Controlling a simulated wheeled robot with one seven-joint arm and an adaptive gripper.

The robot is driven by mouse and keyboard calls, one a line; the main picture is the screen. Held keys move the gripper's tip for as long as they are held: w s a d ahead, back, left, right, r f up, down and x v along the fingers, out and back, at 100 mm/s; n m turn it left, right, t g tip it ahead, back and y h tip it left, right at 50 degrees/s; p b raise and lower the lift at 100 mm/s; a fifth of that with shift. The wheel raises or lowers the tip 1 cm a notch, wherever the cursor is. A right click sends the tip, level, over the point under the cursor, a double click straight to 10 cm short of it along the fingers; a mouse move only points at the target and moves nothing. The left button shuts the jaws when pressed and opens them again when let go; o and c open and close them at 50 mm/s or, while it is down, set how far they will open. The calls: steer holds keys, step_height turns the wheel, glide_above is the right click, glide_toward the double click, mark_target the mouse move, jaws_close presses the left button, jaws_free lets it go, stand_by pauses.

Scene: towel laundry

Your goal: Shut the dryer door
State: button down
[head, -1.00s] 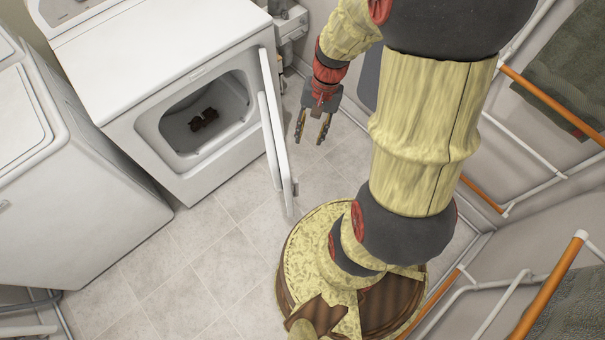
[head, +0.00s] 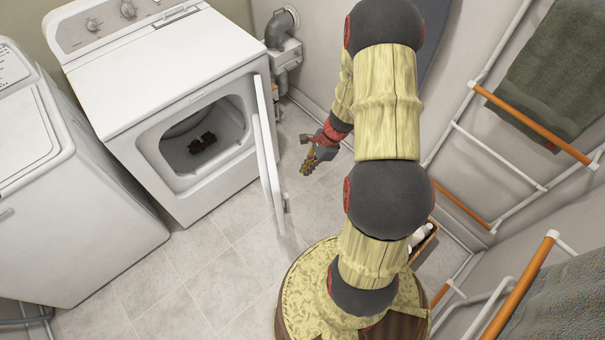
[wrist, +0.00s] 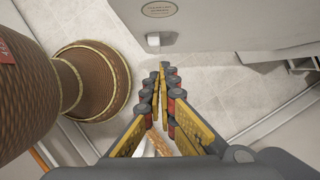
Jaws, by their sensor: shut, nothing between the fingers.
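The white dryer (head: 175,100) stands at the back with its door (head: 268,150) swung wide open, hinged on the opening's right side and seen nearly edge-on. Inside the dark drum lies a small dark brown item (head: 202,143). My gripper (head: 307,169) is to the right of the door, on its outer side, apart from it, with its fingers together and empty. In the wrist view my gripper (wrist: 160,72) points toward a pale panel with an oval label (wrist: 158,9), which looks like the door's outer face; a small light block (wrist: 153,40) sits at its lower edge.
A white washer (head: 65,190) stands left of the dryer. A grey vent pipe (head: 282,30) is at the back wall. Towel racks with orange and white bars (head: 530,125) and a green towel (head: 560,75) line the right wall. Tiled floor (head: 190,270) is clear in front.

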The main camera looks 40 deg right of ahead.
steer(key=w+a+f+b, duration=0.3)
steer(key=a+f, duration=0.3)
steer(key=f, duration=0.1)
steer(key=shift+w+f, duration=0.2)
steer(key=shift+f, duration=0.1)
steer(key=shift+a, duration=0.2)
